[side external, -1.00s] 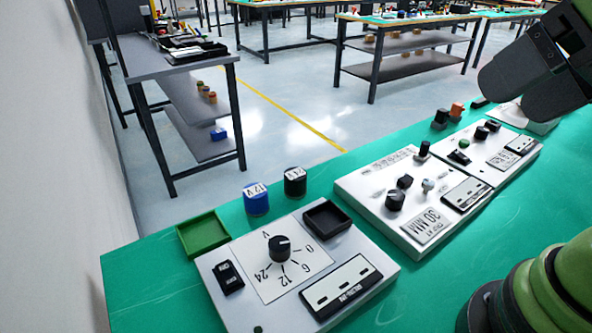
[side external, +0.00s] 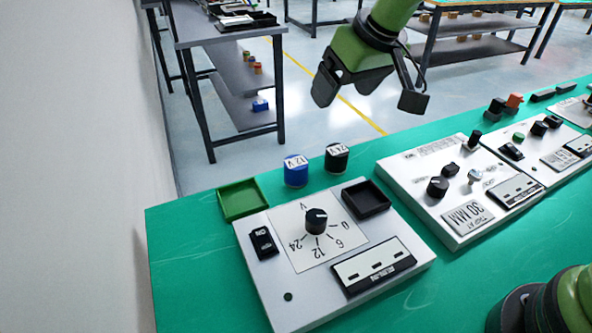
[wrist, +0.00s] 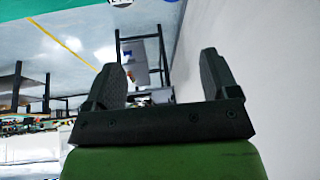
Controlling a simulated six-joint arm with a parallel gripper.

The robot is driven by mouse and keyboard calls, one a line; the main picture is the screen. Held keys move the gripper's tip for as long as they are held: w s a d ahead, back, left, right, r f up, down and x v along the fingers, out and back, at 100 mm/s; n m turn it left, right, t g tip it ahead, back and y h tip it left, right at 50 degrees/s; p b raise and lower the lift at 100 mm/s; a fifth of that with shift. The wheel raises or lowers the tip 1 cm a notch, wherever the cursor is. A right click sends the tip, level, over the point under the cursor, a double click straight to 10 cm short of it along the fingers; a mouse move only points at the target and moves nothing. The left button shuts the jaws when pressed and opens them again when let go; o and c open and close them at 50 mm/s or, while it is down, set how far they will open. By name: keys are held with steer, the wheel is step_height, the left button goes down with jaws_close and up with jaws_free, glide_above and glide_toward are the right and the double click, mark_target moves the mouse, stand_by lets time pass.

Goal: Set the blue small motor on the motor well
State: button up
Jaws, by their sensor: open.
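The blue small motor (side external: 296,173), a short cylinder with a white "12 V" label on top, stands upright on the green table behind the near control panel. A black motor (side external: 337,160) marked "24 V" stands just right of it. A black square well (side external: 366,198), seemingly the motor well, sits empty at the panel's back right corner. My gripper (side external: 368,95) is open and empty, up in the air above and behind the motors, apart from them. In the wrist view my gripper (wrist: 162,66) has nothing between its fingers; things at the top edge are cut off.
The white panel (side external: 290,285) carries a voltage knob (side external: 316,221), a switch (side external: 263,242) and a meter (side external: 374,267). A green tray (side external: 243,199) lies at its back left. Another white panel (side external: 440,215) with knobs stands to the right. The wall is at left.

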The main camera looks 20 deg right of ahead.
steer(key=n, duration=0.2)
glide_toward(297, 163)
steer(key=shift+g, duration=0.3)
steer(key=x, duration=0.5)
steer(key=shift+w+r, duration=0.1)
steer(key=shift+w, duration=0.15)
steer(key=shift+x, duration=2.95)
steer(key=c, duration=1.2)
